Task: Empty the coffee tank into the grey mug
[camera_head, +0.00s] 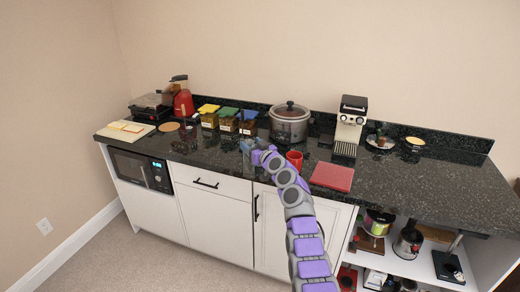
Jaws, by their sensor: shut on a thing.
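My gripper (247,147) is low over the dark counter (430,180), just in front of the canister with a blue lid (248,123). It is shut on a small greyish thing that is too small and partly hidden to name. Canisters with a yellow lid (208,117) and a green lid (228,121) stand to its left, with dark contents. I cannot tell which thing is the coffee tank. A red mug (295,160) stands right of my gripper, close to my arm. I cannot make out a grey mug.
A slow cooker (289,122) and an espresso machine (349,125) stand at the back. A red board (332,177) lies near the front edge. A red appliance (184,103) and a grill (151,107) are at the left. The counter's right part is clear.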

